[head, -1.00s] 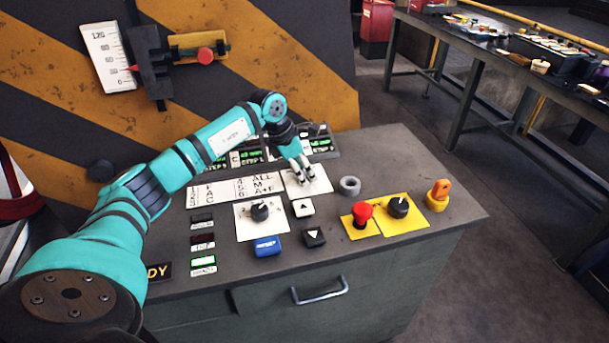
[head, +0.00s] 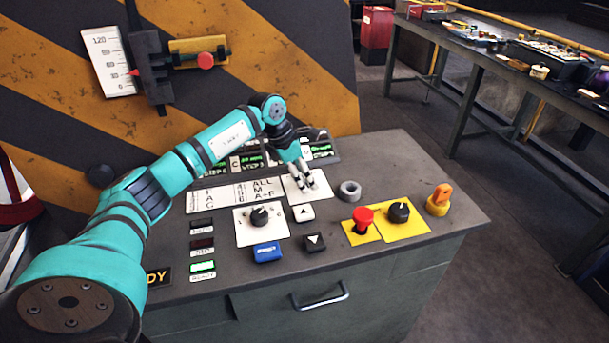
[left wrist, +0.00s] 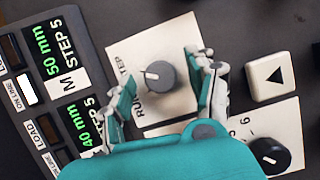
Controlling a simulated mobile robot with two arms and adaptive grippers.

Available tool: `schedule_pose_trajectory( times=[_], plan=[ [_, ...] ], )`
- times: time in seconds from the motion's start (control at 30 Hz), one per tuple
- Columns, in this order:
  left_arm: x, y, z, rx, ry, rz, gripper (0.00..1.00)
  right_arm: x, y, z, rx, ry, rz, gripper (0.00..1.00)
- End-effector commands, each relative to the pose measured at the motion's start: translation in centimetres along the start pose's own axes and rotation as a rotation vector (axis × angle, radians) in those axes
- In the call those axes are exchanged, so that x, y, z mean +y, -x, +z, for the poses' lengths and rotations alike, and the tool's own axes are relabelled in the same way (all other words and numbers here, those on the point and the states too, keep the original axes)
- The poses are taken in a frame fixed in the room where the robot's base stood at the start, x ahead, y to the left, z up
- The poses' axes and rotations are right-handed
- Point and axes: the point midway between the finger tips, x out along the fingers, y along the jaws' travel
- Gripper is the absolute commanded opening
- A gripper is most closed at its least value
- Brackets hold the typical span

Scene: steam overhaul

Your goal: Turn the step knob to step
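The step knob (left wrist: 160,75) is a round grey knob with a pale pointer line, on a white plate (left wrist: 182,45) lettered RUN and STEP. In the left wrist view its pointer faces left, toward the lettering; I cannot tell exactly which word it marks. My left gripper (left wrist: 160,88) is open, one finger on each side of the knob, with no clear contact visible. In the head view my left gripper (head: 303,180) reaches down over the same plate (head: 322,187) and hides most of the knob. My right gripper is not in view.
A black selector knob (head: 260,216) and a button with an up arrow (head: 303,213) are close by. A grey ring (head: 350,190), red mushroom button (head: 362,217), black knob (head: 398,211) and orange key-like handle (head: 440,198) are to the right. Lit displays (head: 252,162) stand behind.

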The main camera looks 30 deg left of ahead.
Motion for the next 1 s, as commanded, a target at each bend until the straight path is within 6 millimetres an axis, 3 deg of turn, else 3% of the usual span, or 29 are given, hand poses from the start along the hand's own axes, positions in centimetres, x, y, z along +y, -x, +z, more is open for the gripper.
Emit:
schedule_pose_trajectory(
  times=[0.27,0.7,1.0],
  plan=[
    [0.1,1.1,0.0,0.0,0.0,0.001,0.57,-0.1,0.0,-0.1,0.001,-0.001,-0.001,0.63],
    [0.1,9.7,0.0,-0.001,0.0,0.003,0.57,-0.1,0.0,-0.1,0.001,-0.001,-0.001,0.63],
    [0.0,12.0,0.0,0.0,0.0,0.0,0.57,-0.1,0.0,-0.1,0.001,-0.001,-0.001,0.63]
  ],
)
